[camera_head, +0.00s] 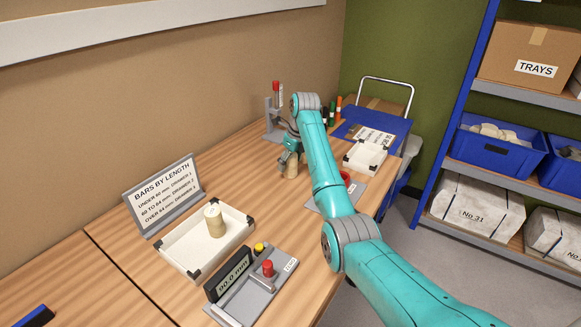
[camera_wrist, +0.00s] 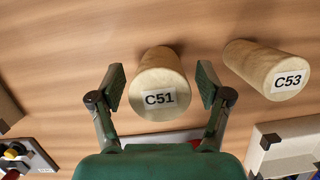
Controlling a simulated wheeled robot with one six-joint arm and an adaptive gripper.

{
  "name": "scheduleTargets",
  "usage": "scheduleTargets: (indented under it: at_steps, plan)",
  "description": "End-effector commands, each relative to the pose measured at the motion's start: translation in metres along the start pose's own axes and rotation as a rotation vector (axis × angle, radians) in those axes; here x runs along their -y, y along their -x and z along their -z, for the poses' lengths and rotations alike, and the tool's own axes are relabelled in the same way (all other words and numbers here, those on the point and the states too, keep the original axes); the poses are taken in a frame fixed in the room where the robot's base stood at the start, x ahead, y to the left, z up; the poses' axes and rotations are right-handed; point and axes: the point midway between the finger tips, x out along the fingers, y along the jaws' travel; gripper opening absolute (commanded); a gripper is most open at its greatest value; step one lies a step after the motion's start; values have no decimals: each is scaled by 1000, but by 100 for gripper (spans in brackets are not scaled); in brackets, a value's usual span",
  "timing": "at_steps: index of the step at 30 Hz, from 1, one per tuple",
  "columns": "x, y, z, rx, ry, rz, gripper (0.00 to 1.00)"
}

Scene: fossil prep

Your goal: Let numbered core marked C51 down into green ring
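Core C51 (camera_wrist: 158,80) is a pale tan cylinder with a white label, standing on the wooden table in the wrist view. My gripper (camera_wrist: 160,86) is open, with one finger on each side of C51 and a gap showing at both sides. A similar core marked C53 (camera_wrist: 268,68) stands to the right, outside the fingers. In the head view, my gripper (camera_head: 291,146) is low over the table beside a tan core (camera_head: 292,167); its label cannot be read there. I cannot make out a green ring in either view.
A white tray (camera_head: 240,240) holding a tan core stands front left, near a gauge (camera_head: 230,275) with a red knob. A stand (camera_head: 271,115) is by the wall.

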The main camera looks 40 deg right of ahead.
Motion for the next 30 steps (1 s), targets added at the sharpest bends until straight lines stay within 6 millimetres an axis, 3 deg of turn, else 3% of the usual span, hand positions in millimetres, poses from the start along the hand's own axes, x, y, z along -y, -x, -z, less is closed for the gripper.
scheduleTargets:
  at_steps: [1,9,17,30]
  plan:
    - [0,0,0,0,0,0,65]
    - [0,0,0,0,0,0,0]
    - [0,5,-2,2,0,1,0]
    - [0,33,-9,2,0,1,0]
